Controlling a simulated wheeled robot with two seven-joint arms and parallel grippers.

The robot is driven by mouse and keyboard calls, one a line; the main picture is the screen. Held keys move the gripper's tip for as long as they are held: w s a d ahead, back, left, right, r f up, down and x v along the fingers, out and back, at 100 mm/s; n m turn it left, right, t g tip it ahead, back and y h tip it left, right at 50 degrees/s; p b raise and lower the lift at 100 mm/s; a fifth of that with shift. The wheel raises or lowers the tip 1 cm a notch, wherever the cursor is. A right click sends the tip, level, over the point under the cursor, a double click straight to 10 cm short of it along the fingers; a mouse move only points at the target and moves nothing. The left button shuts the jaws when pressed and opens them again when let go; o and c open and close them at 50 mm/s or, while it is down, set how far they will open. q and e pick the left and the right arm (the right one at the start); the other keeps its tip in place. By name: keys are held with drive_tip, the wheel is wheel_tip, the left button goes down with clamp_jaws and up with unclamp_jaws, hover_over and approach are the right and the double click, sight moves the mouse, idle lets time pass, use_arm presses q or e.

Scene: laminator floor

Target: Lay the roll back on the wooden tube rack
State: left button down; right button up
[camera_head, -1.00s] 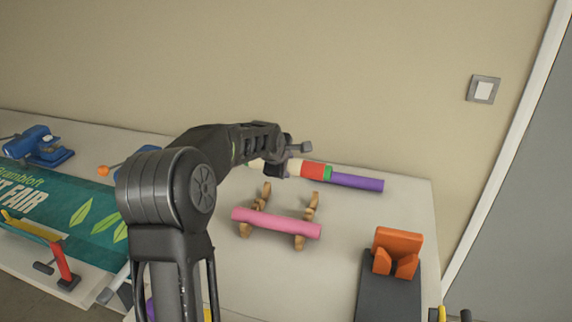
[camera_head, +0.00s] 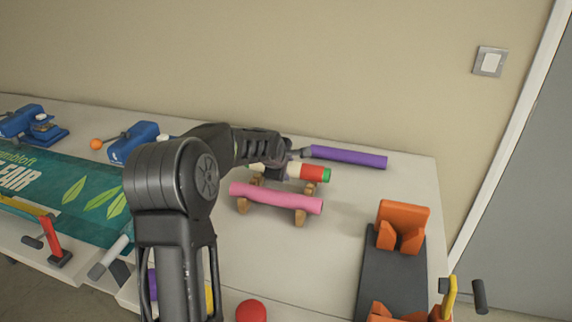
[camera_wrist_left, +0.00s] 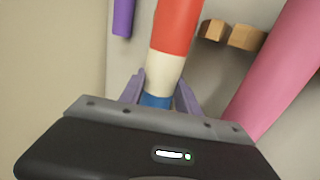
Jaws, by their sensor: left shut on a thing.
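The roll (camera_head: 312,172) is a striped tube with red, cream, blue and green bands. My left gripper (camera_head: 283,169) is shut around it near its middle. The left wrist view shows the fingers (camera_wrist_left: 160,92) on the roll's blue and cream part, with the red part (camera_wrist_left: 175,28) beyond. The wooden tube rack (camera_head: 300,218) stands on the table with a pink roll (camera_head: 275,198) lying across its front side. The held roll appears over the rack's back side, roughly parallel to the pink one. Contact with the rack is hidden. My right gripper is not in view.
A purple roll (camera_head: 348,157) lies on the table behind. An orange holder on a dark base (camera_head: 390,285) is at the right. A red ball (camera_head: 251,311) is at the front. Blue devices (camera_head: 138,142) and a green banner (camera_head: 75,195) lie left. The table right of the rack is clear.

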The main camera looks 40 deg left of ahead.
use_arm(q)
drive_tip(key=shift+f+b, duration=0.4)
drive_tip(key=shift+f, duration=0.35)
drive_tip(key=c, duration=0.8)
unclamp_jaws()
drive_tip(key=v, duration=0.7)
drive_tip(key=shift+s+r+b, duration=0.25)
drive_tip(key=shift+r+b, duration=0.1)
